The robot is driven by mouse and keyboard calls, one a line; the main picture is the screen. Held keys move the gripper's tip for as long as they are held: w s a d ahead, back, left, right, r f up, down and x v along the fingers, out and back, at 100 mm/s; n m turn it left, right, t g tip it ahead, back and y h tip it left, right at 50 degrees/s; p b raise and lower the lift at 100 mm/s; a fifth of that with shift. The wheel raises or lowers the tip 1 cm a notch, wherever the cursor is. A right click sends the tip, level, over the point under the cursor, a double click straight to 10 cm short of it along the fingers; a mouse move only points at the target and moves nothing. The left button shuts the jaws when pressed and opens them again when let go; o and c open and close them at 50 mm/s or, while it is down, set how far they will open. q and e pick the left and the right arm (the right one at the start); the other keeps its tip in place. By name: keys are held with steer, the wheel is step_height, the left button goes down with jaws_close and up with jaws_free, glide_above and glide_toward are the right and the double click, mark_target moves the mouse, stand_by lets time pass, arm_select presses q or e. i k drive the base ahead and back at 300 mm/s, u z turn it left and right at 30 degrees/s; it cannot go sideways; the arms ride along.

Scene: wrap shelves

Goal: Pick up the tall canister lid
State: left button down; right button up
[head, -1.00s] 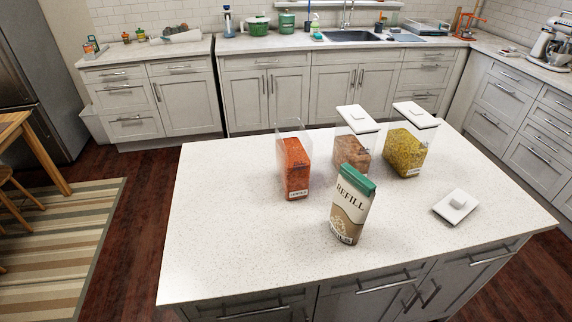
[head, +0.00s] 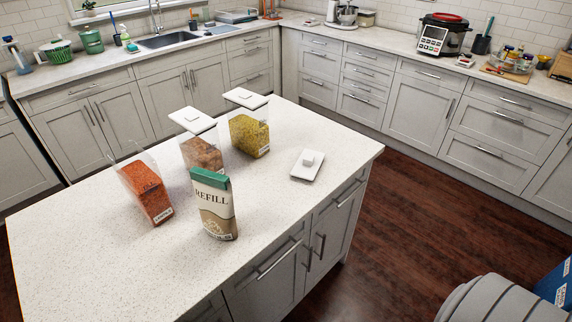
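A white square lid (head: 307,165) with a raised knob lies flat on the island top, right of the canisters. A clear canister (head: 146,190) with orange-red contents stands at the left with no lid on it. A canister with brown contents (head: 203,154) and one with yellow-green contents (head: 250,134) stand behind; each has a white lid (head: 193,118) (head: 246,97) on top. A tan and white refill bag (head: 214,207) with a green top stands upright at the front. Neither gripper is in view.
The pale island top (head: 90,255) has free room at its left and front. Dark wood floor (head: 420,215) lies open to the right. Counters with a pressure cooker (head: 441,35) line the walls. A grey ridged rounded object (head: 495,300) is at the bottom right, by a blue item (head: 556,285).

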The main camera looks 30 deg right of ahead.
mark_target(308, 165)
steer(key=z, duration=2.95)
steer(key=i, duration=3.65)
steer(key=u, duration=4.85)
